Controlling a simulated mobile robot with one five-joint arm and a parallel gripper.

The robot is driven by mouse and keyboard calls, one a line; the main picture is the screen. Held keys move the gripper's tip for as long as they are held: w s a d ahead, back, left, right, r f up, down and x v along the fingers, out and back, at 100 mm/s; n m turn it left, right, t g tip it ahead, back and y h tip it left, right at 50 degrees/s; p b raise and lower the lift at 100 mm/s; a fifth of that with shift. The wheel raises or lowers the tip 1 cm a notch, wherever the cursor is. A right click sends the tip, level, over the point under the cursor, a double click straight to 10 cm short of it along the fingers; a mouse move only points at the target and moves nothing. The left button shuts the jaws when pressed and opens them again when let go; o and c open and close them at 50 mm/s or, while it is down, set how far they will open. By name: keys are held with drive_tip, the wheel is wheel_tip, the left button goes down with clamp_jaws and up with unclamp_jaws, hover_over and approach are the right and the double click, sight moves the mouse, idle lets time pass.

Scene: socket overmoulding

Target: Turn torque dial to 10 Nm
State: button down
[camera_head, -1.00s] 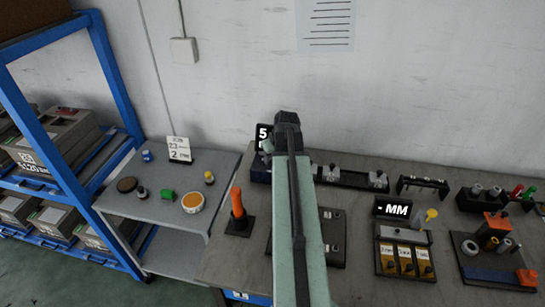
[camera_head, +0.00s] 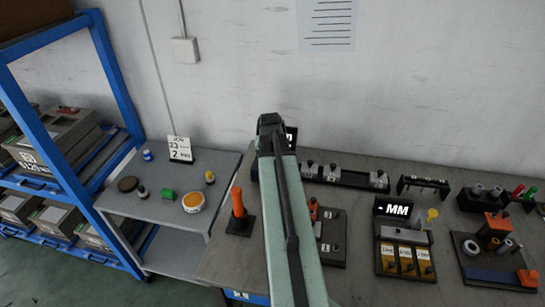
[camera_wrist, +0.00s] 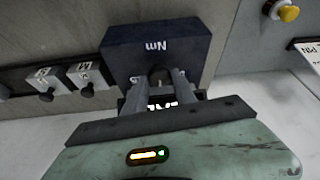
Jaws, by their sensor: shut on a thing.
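The torque unit is a dark blue box (camera_wrist: 155,42) marked "Nm", upside down in the wrist view. A small dark dial (camera_wrist: 158,72) sticks out of its face. My gripper (camera_wrist: 160,80) is shut on the dial, one finger on each side. The display (camera_wrist: 163,104) with white characters is partly covered by the fingers, and its reading cannot be made out. In the head view my arm hides the dial and most of the box; only a sliver of the display (camera_head: 291,138) shows right of the arm.
A rack with grey blocks (camera_head: 345,176) stands right of the unit. An upright orange-handled tool (camera_head: 238,208) is left of my arm. A black "- MM" display (camera_head: 398,209) and an orange fixture (camera_head: 495,225) stand farther right. A grey side shelf (camera_head: 165,217) is at left.

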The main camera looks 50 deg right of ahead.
drive_tip(key=shift+a, duration=0.15)
drive_tip(key=c, duration=1)
unclamp_jaws()
drive_tip(key=shift+r, duration=0.1)
drive_tip(key=p+v, duration=0.7)
drive_tip(key=shift+s+r, duration=0.1)
drive_tip(key=shift+r, duration=0.15)
